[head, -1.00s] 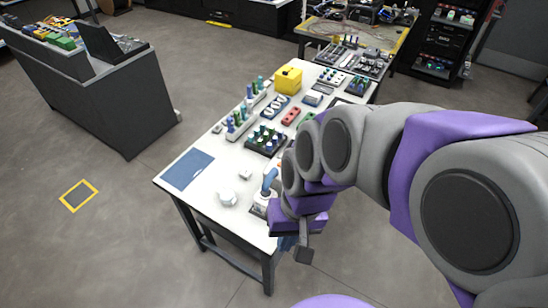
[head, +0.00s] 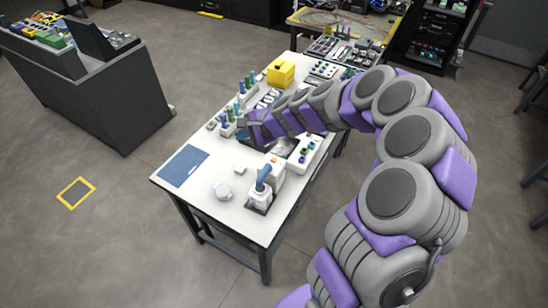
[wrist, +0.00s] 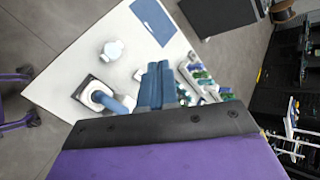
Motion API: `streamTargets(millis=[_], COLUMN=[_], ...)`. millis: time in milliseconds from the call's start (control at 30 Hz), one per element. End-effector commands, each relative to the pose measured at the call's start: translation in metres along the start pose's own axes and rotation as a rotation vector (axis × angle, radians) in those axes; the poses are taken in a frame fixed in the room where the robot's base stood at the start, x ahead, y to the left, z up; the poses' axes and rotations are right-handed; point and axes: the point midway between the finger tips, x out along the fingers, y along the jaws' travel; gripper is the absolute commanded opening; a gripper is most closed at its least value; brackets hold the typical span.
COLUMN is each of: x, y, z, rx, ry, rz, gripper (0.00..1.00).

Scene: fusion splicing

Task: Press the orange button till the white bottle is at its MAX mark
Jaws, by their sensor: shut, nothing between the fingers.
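A dispenser with a white body (head: 279,175) stands near the table's front right edge in the head view, with a small orange spot, seemingly the orange button (head: 275,160), on its top. A blue spout-like part (head: 263,178) leans over a white bottle-like shape (head: 260,197) on a dark base; it also shows in the wrist view as a white round shape (wrist: 96,97) beside the blue part (wrist: 116,103). No MAX mark or level is readable. My gripper (wrist: 159,68) is shut and empty, its blue fingers over the table, apart from the dispenser.
A round white jar (head: 222,191) and a small white block (head: 240,170) stand left of the dispenser. A blue mat (head: 183,166) lies at the left corner. Racks with green and blue parts (head: 229,122) and a yellow box (head: 281,73) stand farther back.

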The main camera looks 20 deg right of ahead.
Motion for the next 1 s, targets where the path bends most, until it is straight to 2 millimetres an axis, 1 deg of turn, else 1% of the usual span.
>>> streamTargets(millis=[33, 133, 200, 300, 400, 500, 600, 1000], x=[0.007, 0.018, 0.024, 0.028, 0.030, 0.031, 0.032, 0.033], y=[-0.001, 0.002, 0.007, 0.015, 0.023, 0.028, 0.030, 0.031], z=[-0.021, -0.062, -0.088, -0.120, -0.142, -0.155, -0.160, -0.161], rx=[0.073, 0.212, 0.297, 0.391, 0.457, 0.494, 0.510, 0.511], ry=[0.030, 0.091, 0.133, 0.186, 0.225, 0.247, 0.257, 0.258], rz=[-0.020, -0.059, -0.080, -0.107, -0.123, -0.132, -0.136, -0.137], gripper=[0.00, 0.00, 0.00, 0.00, 0.00, 0.00, 0.00, 0.00])
